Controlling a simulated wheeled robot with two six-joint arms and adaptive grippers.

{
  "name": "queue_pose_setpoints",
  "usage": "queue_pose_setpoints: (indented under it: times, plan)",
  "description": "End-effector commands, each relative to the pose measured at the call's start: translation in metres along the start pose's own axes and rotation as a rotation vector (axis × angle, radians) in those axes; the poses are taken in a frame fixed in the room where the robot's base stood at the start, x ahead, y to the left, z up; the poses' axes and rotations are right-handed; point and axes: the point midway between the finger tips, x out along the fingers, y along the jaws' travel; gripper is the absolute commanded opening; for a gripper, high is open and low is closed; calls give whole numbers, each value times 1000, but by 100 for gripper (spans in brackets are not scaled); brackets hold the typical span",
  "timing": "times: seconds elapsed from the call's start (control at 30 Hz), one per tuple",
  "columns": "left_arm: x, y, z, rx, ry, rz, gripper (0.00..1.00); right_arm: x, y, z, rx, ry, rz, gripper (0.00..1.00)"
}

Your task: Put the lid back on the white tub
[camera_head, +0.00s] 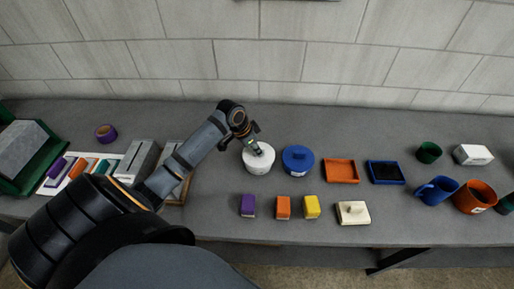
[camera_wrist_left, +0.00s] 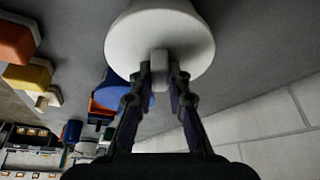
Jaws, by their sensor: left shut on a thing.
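The white tub (camera_head: 257,166) stands on the grey bench, left of a blue lidded tub. My left gripper (camera_head: 254,148) is directly over it, reaching down at a tilt. In the left wrist view, the gripper (camera_wrist_left: 159,85) is shut on the pale knob (camera_wrist_left: 159,62) of the round white lid (camera_wrist_left: 158,28). The lid is at the top of the tub in the head view; I cannot tell whether it rests fully on the rim or sits slightly above. My right gripper is not in view.
The blue tub (camera_head: 298,160) is close on the right. Orange (camera_head: 341,180) and blue (camera_head: 386,181) trays lie further right. Purple (camera_head: 248,212), orange (camera_head: 283,214) and yellow (camera_head: 312,212) blocks and a cream knobbed piece (camera_head: 353,219) lie in front. A block wall stands behind.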

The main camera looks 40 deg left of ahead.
Motion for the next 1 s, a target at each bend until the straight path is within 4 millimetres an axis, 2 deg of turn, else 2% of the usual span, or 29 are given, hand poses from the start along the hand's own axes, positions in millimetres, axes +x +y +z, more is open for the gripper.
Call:
queue_pose_setpoints:
  times: [0.27,0.3,0.47,0.7,0.87,1.0]
  plan:
    - [0,0,0,0,0,0,0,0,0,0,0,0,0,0]
    - [0,0,0,0,0,0,19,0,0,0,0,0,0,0]
    - [0,0,0,0,0,0,40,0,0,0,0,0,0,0]
    - [0,0,0,0,0,0,42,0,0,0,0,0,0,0]
    - [0,0,0,0,0,0,64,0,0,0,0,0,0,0]
    - [0,0,0,0,0,0,65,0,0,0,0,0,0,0]
